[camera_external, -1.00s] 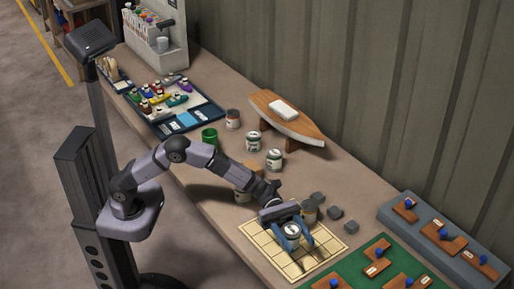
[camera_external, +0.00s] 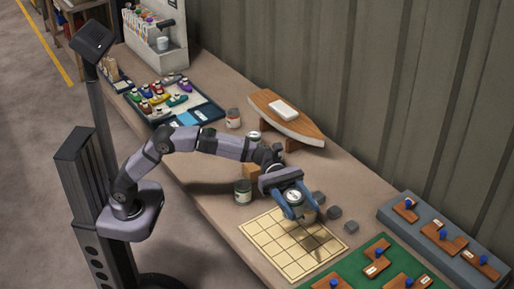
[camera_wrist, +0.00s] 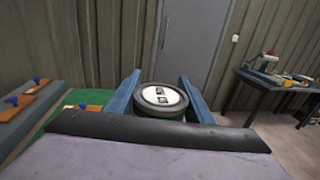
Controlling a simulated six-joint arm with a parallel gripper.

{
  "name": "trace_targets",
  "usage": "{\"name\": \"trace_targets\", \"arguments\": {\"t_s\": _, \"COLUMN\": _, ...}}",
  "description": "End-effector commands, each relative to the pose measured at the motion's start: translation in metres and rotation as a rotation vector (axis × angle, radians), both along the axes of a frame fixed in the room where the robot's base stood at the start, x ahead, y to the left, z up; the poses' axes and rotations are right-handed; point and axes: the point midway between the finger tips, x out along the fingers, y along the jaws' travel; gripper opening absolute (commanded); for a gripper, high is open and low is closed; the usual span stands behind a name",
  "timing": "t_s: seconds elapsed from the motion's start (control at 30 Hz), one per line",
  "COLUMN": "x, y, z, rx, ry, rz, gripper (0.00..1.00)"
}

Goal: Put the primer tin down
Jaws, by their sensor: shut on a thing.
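My gripper (camera_external: 297,212) is shut on the primer tin (camera_external: 294,196), with a blue finger on each side of it. The tin is upright, with a grey rim and a white label with dark marks on its lid. In the wrist view the tin (camera_wrist: 162,97) sits between the two fingers, and green shows below its lid. The gripper holds it above the bench, over the far edge of the cream grid mat (camera_external: 275,246). A shadow falls on the mat, whose visible squares are empty. The lettering is too small to read.
Several grey blocks (camera_external: 334,212) lie right of the gripper. A dark tin (camera_external: 243,190) stands left of the mat; other tins (camera_external: 233,118) stand farther back. A wooden hull model (camera_external: 285,116) is behind. A green board (camera_external: 340,279) with wooden pieces is at front right.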

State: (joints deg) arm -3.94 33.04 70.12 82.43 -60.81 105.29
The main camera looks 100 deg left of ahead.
Motion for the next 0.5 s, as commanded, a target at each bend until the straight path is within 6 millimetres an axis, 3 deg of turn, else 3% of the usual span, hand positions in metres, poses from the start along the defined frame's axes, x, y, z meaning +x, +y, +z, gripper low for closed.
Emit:
{"name": "trace_targets", "arguments": {"t_s": 0.03, "x": 0.0, "y": 0.0, "z": 0.019, "rx": 0.001, "ry": -0.01, "rz": 0.001, "gripper": 0.11}}
{"name": "trace_targets", "arguments": {"t_s": 0.3, "x": 0.0, "y": 0.0, "z": 0.069, "rx": -0.001, "ry": -0.004, "rz": 0.0, "gripper": 0.11}}
{"name": "trace_targets", "arguments": {"t_s": 0.5, "x": 0.03, "y": 0.022, "z": 0.068, "rx": 0.0, "ry": 0.007, "rz": 0.147, "gripper": 0.11}}
